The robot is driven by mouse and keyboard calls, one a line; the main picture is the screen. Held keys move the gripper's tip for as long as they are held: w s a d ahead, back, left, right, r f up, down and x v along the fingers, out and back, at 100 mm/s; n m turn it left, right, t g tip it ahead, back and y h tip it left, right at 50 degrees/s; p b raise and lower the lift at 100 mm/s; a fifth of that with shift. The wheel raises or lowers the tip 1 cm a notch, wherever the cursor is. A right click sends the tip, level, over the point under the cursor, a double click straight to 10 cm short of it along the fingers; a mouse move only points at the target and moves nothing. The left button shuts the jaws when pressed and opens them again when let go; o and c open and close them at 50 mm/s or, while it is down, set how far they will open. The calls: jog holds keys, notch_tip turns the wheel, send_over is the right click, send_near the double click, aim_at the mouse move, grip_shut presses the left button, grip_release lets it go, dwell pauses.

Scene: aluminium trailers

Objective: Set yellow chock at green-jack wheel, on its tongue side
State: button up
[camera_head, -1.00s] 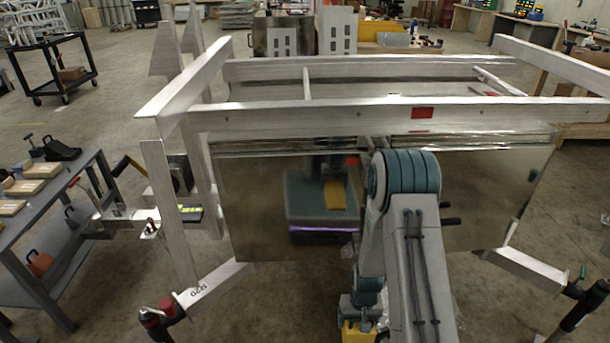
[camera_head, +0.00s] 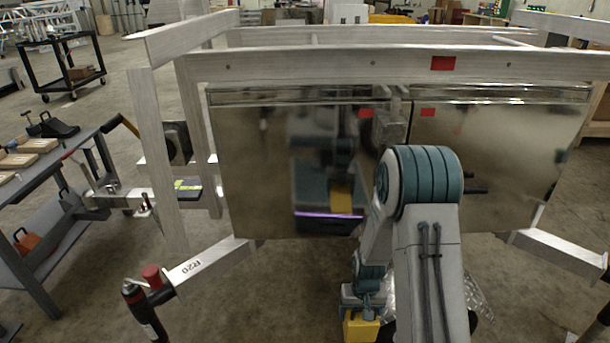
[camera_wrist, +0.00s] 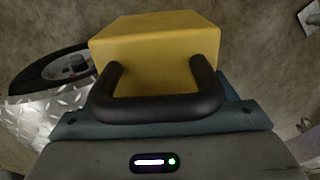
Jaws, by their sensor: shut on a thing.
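The yellow chock (camera_head: 361,327) is a block with a black bar handle. My gripper (camera_head: 362,300) is shut on it, low beside my arm at the bottom of the head view. In the wrist view the chock (camera_wrist: 155,45) fills the top middle, its handle (camera_wrist: 160,105) at my gripper's body; the fingertips are hidden. I cannot tell whether this is the green-jack wheel. The right-hand jack (camera_head: 597,328) is cut off by the frame edge.
A trailer with a shiny panel (camera_head: 270,190) and aluminium rails (camera_head: 330,66) stands close ahead, mirroring my body. A red-topped jack (camera_head: 150,290) is on the left trailer leg (camera_head: 205,262). A grey bench (camera_head: 75,150) with blocks stands farther left. Floor is clear between jack and arm.

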notch_tip(320, 180, down, 11)
jog(key=w+b, duration=0.1)
jog(key=b, duration=1.5)
jog(key=shift+w+r, duration=0.15)
